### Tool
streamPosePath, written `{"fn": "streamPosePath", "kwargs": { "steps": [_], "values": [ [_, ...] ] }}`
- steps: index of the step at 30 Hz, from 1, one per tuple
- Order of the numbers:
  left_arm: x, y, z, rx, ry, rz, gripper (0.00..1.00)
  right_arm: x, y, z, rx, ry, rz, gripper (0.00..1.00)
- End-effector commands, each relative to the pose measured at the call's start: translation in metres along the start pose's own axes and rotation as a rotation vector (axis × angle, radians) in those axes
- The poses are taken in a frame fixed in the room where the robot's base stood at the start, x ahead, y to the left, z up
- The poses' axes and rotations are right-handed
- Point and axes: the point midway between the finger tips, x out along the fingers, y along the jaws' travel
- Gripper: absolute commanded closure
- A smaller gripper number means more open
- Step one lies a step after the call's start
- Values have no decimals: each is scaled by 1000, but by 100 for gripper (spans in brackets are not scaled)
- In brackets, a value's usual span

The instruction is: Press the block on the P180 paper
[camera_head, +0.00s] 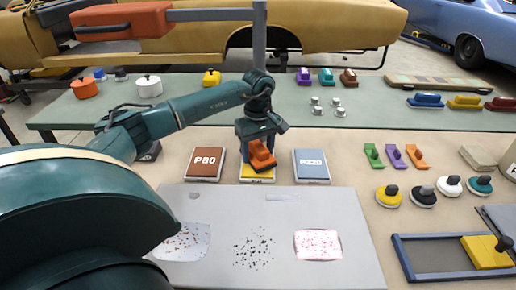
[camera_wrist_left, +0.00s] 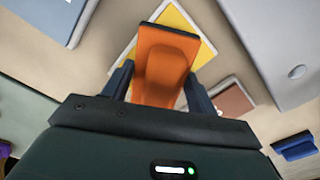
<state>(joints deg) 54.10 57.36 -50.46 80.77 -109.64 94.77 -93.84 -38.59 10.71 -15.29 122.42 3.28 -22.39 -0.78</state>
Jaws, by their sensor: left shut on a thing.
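An orange sanding block (camera_head: 261,155) is held by my left gripper (camera_head: 259,140), which is shut on it. In the left wrist view the block (camera_wrist_left: 165,60) sits between the two fingers (camera_wrist_left: 160,85). The yellow P180 paper (camera_head: 257,176) lies under the block, mostly covered by it and the gripper; its label is hardly readable. In the left wrist view yellow corners of the paper (camera_wrist_left: 205,53) show around the block. I cannot tell whether block and paper touch. My right gripper is not in view.
The brown P80 paper (camera_head: 205,165) lies left of the yellow one, the blue P220 paper (camera_head: 311,166) right. A grey panel (camera_head: 340,215) with speckled patches lies in front. Small coloured blocks (camera_head: 395,156) and round pads (camera_head: 422,196) stand right.

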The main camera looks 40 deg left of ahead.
Motion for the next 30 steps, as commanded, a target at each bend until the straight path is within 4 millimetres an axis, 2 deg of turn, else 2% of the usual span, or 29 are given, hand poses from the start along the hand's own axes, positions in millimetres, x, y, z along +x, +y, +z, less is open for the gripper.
{"fn": "streamPosePath", "kwargs": {
  "steps": [30],
  "values": [
    [4, 0, 0, -1, 0, 0, 60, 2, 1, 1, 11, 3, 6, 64]
  ]
}}
